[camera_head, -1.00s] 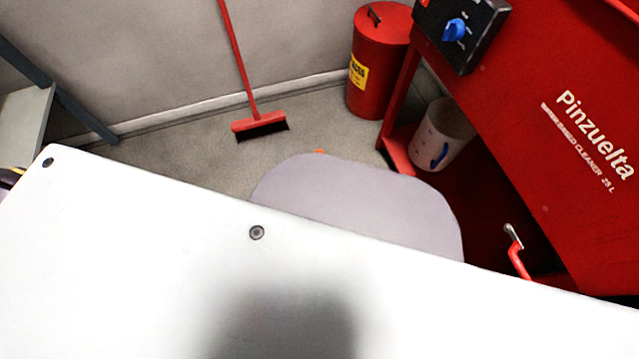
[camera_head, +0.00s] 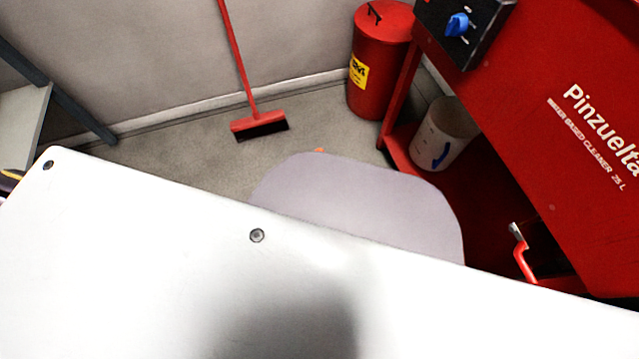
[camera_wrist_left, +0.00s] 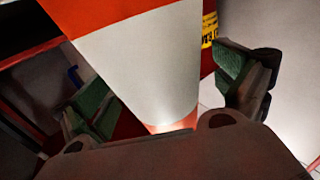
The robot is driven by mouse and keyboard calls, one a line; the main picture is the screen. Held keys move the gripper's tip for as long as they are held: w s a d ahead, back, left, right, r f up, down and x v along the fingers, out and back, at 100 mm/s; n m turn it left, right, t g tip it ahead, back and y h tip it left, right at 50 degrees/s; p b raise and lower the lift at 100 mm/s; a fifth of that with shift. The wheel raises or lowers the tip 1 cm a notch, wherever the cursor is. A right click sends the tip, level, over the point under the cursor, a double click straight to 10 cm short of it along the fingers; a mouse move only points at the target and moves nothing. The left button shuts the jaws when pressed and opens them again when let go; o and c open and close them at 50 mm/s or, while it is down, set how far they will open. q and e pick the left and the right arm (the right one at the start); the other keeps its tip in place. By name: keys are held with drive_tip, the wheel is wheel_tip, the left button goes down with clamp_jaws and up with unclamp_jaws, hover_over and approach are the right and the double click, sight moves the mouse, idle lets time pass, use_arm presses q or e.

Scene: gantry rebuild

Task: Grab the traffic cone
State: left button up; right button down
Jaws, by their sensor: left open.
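The traffic cone (camera_wrist_left: 145,65), with orange and white bands, fills the middle of the left wrist view. My left gripper (camera_wrist_left: 160,85) is open, with one green-padded finger on each side of the cone. I cannot tell whether the pads touch it. In the head view only a small orange bit (camera_head: 320,150) shows past a grey rounded shape, perhaps part of the cone. The left gripper is hidden in the head view. My right gripper is not in view.
A red bin (camera_head: 378,75) with a yellow label stands by the wall. A red broom (camera_head: 258,124) leans left of it. A red cleaning machine (camera_head: 560,130) is at right, with a white bucket (camera_head: 443,135) on its low shelf. Bare floor (camera_head: 190,160) lies around the broom.

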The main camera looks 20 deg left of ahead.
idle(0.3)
use_arm(q)
drive_tip(key=c, duration=2.2)
